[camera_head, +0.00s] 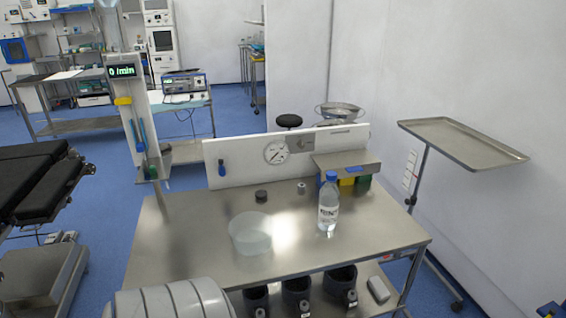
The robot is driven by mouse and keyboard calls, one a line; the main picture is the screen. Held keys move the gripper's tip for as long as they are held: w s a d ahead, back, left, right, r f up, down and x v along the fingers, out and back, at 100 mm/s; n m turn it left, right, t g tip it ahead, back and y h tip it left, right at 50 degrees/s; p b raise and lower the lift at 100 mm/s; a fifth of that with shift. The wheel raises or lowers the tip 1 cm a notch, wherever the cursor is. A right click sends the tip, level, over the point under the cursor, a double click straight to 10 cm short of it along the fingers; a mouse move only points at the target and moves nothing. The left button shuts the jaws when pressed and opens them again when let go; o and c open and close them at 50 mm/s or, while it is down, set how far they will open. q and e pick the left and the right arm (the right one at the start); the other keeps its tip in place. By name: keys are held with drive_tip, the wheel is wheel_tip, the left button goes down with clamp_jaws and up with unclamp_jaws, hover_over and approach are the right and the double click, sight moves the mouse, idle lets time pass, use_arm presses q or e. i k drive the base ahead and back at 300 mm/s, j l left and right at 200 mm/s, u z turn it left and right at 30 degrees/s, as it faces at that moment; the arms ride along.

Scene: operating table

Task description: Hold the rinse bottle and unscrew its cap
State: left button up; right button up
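Neither of my grippers is in view, and nothing touches the bottle. A grey rounded part at the bottom left edge looks like part of my own arm.
A translucent bowl (250,235) stands left of the bottle. A dark knob-like piece (261,196) and a small metal piece (301,187) lie behind. A white panel with a gauge (276,153) and a small shelf (347,163) bound the back. The table's left side is clear.

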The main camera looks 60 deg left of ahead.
sight(329, 196)
drive_tip(key=j+u, duration=0.1)
drive_tip(key=u, duration=1.4)
drive_tip(key=k+j, duration=0.05)
